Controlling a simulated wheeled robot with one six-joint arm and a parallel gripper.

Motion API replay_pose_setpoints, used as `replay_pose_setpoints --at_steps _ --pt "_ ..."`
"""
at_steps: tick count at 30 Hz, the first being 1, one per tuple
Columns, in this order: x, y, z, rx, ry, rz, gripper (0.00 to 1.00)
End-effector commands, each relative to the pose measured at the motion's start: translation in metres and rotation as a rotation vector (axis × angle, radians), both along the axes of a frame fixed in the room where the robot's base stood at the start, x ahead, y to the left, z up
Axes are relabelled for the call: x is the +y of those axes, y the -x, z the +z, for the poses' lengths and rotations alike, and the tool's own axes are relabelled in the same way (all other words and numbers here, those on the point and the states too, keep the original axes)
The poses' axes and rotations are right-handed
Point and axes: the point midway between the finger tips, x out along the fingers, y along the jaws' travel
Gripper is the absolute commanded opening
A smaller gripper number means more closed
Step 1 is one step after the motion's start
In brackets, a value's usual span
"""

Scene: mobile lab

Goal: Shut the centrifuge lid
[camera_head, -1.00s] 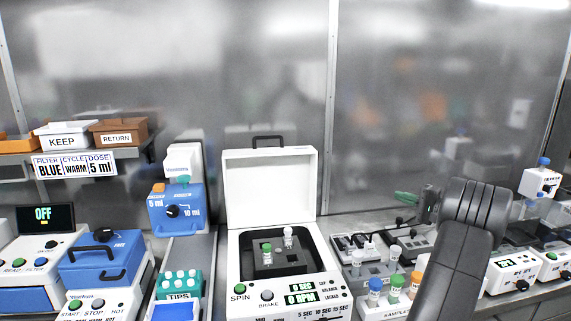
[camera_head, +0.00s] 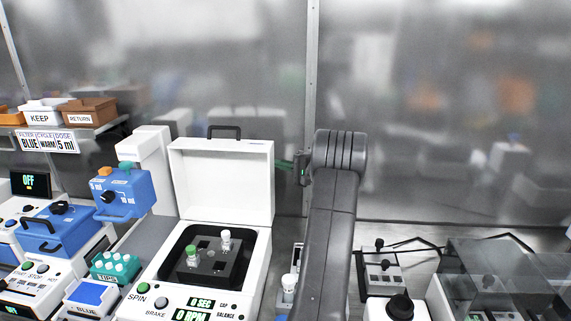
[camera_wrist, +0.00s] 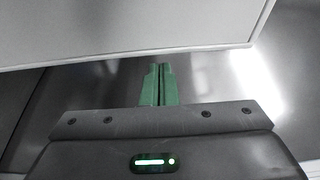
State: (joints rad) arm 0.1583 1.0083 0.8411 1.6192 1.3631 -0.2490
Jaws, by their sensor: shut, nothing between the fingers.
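The white centrifuge (camera_head: 256,262) stands on the bench with its lid (camera_head: 222,180) upright and open, a dark handle (camera_head: 224,131) on the lid's top edge. In its bowl a dark rotor (camera_head: 212,262) holds a green-capped tube (camera_head: 192,255) and a white-capped tube (camera_head: 225,239). My gripper (camera_head: 284,164) has green fingers and is to the right of the lid, near its upper right edge. In the wrist view the fingers (camera_wrist: 160,84) are together and empty, with a pale panel (camera_wrist: 130,25), likely the lid, just beyond them. I cannot tell whether they touch it.
A blue dosing device (camera_head: 124,193) and a teal tips rack (camera_head: 115,266) stand left of the centrifuge. A clear-covered box (camera_head: 495,280) and a small switch unit (camera_head: 380,268) stand to the right. A metal wall (camera_head: 430,120) rises behind.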

Motion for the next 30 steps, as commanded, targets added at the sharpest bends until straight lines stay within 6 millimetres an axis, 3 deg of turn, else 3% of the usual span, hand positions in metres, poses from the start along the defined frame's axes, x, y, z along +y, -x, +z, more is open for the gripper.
replay_pose_setpoints --at_steps 22,30 --pt "0.000 0.012 -0.001 -0.019 0.001 0.000 0.00" --pt "0.001 0.029 0.002 -0.108 0.003 0.000 0.00"
